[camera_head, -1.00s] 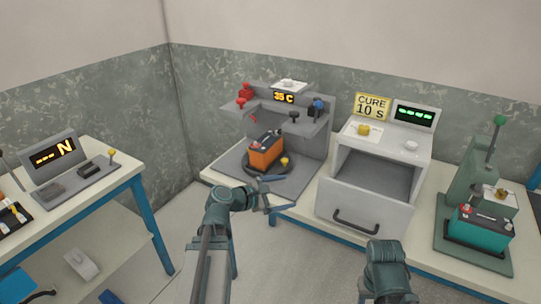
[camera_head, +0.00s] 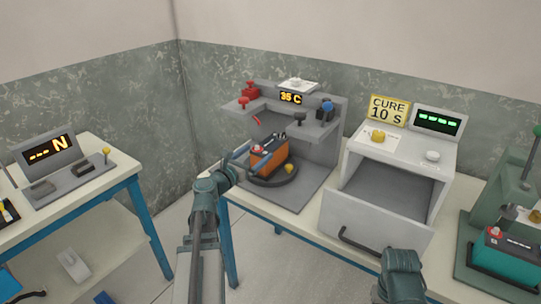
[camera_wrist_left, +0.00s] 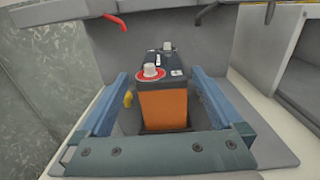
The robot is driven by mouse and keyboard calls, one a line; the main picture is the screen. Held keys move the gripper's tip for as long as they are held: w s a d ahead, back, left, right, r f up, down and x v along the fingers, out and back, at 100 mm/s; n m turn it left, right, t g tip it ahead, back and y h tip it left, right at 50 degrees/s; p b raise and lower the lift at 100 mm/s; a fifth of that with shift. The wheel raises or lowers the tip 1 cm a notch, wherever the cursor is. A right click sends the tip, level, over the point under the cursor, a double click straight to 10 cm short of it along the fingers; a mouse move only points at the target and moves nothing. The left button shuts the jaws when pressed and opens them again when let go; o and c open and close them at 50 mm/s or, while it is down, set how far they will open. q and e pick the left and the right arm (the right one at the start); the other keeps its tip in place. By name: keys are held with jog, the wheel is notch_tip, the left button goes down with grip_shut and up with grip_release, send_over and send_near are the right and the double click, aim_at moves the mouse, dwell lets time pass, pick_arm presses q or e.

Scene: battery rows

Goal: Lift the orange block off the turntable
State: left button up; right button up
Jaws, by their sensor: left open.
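The orange block (camera_head: 268,158) is a battery-like box with a black top and a red-and-white cap. It stands upright on the dark round turntable (camera_head: 266,182) of the grey station. My left gripper (camera_head: 244,152) is at the block's near left side in the head view. In the left wrist view the gripper (camera_wrist_left: 163,95) is open, with one blue finger on each side of the orange block (camera_wrist_left: 164,108) and gaps to both. My right arm shows at the bottom right, but its fingers are not visible.
The grey station's raised back (camera_head: 322,153) and shelf with red, black and blue knobs stand close around the block. A white box (camera_head: 416,160) with an open drawer stands to its right. A teal battery (camera_head: 505,256) is at far right.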

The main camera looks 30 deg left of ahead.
aim_at(270, 143)
pick_arm(q)
jog(key=shift+w+d, duration=0.15)
jog(key=shift+w, duration=1.45)
jog(key=shift+w, duration=0.1)
jog(key=w, duration=0.5)
jog(key=shift+d+f, duration=0.15)
jog(key=shift+d, duration=0.05)
jog(key=shift+c, duration=0.2)
grip_shut()
